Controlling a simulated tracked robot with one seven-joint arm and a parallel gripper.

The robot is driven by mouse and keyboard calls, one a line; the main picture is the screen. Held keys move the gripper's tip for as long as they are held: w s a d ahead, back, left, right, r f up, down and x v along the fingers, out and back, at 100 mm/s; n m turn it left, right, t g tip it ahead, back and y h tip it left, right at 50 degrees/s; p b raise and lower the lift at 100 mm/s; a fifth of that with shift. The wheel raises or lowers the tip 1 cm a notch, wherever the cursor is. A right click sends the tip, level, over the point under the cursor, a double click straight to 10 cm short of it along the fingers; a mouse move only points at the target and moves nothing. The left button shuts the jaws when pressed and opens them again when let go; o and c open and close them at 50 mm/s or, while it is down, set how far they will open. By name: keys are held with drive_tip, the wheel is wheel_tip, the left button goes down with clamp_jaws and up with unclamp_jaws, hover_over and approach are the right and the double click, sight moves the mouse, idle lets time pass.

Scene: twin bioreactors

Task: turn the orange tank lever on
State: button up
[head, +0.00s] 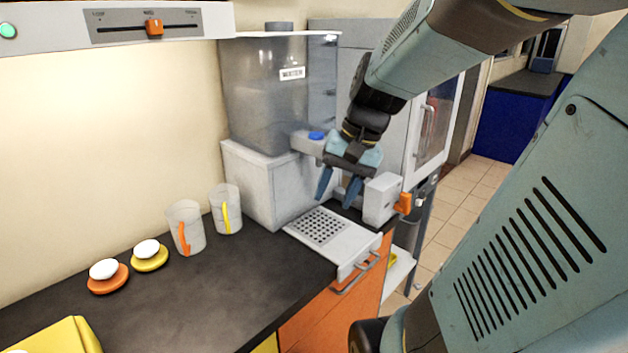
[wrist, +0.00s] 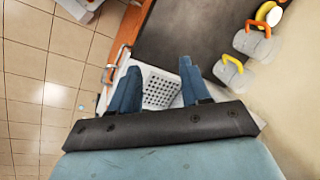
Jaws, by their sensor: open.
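A grey translucent tank (head: 270,95) with a label stands on a white base against the wall. Its spout block carries a blue button (head: 316,135). An orange lever-like part (head: 403,203) sits on the right side of a white box (head: 381,198) at the counter's right end; I cannot tell how this box joins the tank. My gripper (head: 336,200) is open and empty, pointing down in front of the tank, left of the white box and apart from the orange part. In the wrist view my gripper (wrist: 160,64) shows nothing between its fingers but the drip tray beyond.
A perforated drip tray (head: 345,246) lies below my gripper. Two clear jugs (head: 186,228), one orange-handled, one yellow-handled, stand left of the tank. Orange and yellow discs with white tops sit further left. A panel with an orange slider (head: 154,27) is on the wall.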

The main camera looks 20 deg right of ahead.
drive_tip(key=w+d+f+m+y, duration=0.4)
drive_tip(key=w+d+m+y, duration=0.1)
drive_tip(key=d+m+y, duration=0.15)
drive_tip(key=m+t+h, duration=0.3)
drive_tip(key=m+t, duration=1.2)
drive_tip(key=m, duration=0.2)
approach(410, 200)
drive_tip(key=x, duration=1.1)
drive_tip(key=shift+f, duration=0.1)
clamp_jaws()
